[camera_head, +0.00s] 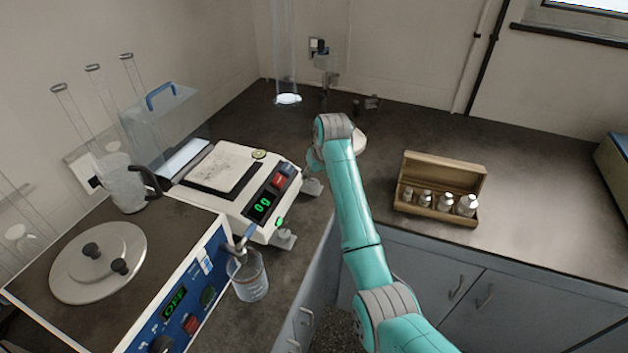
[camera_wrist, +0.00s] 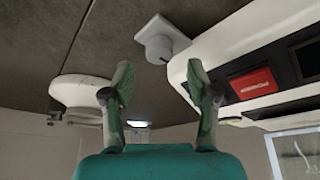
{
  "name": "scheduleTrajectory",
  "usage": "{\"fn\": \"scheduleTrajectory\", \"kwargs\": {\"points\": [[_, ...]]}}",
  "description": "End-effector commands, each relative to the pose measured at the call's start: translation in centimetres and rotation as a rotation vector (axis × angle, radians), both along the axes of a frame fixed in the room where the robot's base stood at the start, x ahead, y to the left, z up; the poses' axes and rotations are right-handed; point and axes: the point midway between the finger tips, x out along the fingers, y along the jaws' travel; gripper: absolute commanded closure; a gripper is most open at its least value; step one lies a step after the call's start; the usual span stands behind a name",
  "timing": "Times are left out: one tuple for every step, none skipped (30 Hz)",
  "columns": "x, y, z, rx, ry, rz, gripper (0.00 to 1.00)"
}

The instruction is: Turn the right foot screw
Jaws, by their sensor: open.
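The white balance (camera_head: 233,190) stands on the dark counter with its green "00" display lit. Its right foot screw (camera_head: 312,187) sticks out beside the front right corner, partly close to my arm. The other front foot (camera_head: 284,240) shows nearer the camera. In the head view my gripper is mostly hidden by my arm.
A white rounded object (camera_wrist: 80,92) lies left in the wrist view. An open box of metal weights (camera_head: 440,190) stands right of my arm. A blue-fronted device (camera_head: 180,300) and a beaker (camera_head: 248,278) are at lower left.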

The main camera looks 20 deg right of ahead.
Motion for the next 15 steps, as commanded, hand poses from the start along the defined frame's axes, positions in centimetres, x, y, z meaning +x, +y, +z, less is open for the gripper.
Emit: {"fn": "scheduleTrajectory", "kwargs": {"points": [[0.2,0.1,-0.8,0.000,0.003,0.000,0.41],[0.4,0.1,-1.2,0.000,0.002,0.000,0.41],[0.6,0.1,-1.7,0.000,0.002,0.000,0.41],[0.8,0.1,-2.0,0.000,0.002,0.000,0.41],[0.9,0.2,-2.2,0.000,0.001,0.000,0.41],[1.0,0.2,-2.6,0.000,0.001,0.000,0.41],[1.1,0.2,-2.8,0.000,0.002,0.000,0.41],[1.2,0.2,-3.0,0.000,0.001,0.000,0.41],[1.3,0.2,-3.1,0.000,0.000,0.000,0.41],[1.3,0.2,-3.2,0.000,0.000,0.000,0.41],[1.3,0.2,-3.3,0.000,0.000,0.000,0.41],[1.4,0.2,-3.4,0.000,0.000,0.000,0.41],[1.4,0.2,-3.4,0.000,0.000,0.000,0.41],[1.4,0.2,-3.4,0.000,0.000,0.000,0.41],[1.4,0.2,-3.4,0.000,0.000,0.000,0.41]]}}
